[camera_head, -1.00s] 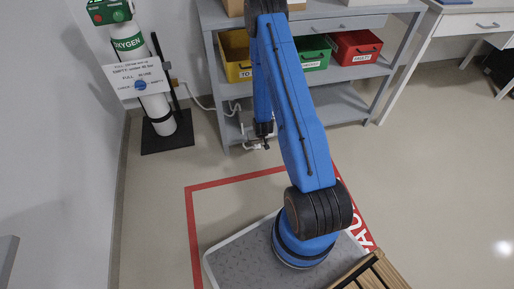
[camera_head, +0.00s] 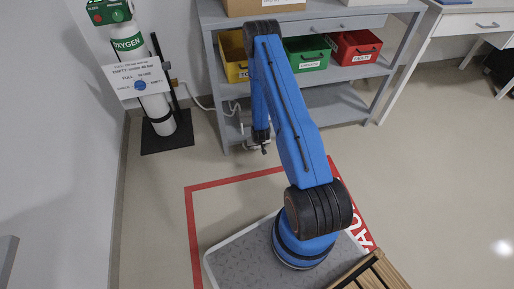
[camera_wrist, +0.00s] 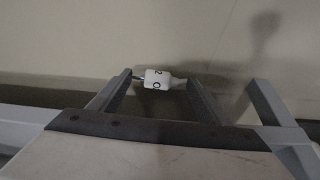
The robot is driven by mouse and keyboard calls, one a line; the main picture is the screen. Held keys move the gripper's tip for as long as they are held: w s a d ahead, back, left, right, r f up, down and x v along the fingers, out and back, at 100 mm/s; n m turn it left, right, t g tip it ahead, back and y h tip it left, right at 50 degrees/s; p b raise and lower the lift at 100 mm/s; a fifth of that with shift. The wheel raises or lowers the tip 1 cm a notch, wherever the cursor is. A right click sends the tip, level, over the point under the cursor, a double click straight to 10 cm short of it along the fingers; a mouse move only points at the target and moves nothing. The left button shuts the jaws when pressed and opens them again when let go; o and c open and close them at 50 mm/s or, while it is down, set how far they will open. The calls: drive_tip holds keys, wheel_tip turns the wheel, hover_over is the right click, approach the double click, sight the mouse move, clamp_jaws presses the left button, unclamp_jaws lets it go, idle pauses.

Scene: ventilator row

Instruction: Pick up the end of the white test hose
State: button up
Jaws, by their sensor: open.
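In the wrist view, the end of the white test hose (camera_wrist: 157,79) is a short white cylinder with dark markings, lying sideways. My gripper (camera_wrist: 160,84) is open, with one dark finger on each side of this white end. I cannot tell whether either finger touches it, or how deep it sits between them. In the head view, my gripper (camera_head: 264,149) is low in front of the grey shelf's left side. White hose (camera_head: 232,111) shows near the shelf's left leg; its end is too small to make out there.
A grey shelf (camera_head: 345,100) holds yellow (camera_head: 234,55), green (camera_head: 307,54) and red (camera_head: 355,47) bins. An oxygen cylinder (camera_head: 130,45) with a sign (camera_head: 136,78) stands left on a black base (camera_head: 168,138). Floor between cylinder and shelf is mostly clear.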

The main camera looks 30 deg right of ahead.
drive_tip(key=shift+w+d+f, duration=0.1)
drive_tip(key=shift+w+f, duration=0.15)
drive_tip(key=shift+f, duration=0.35)
drive_tip(key=c, duration=1.5)
drive_tip(key=shift+r, duration=0.1)
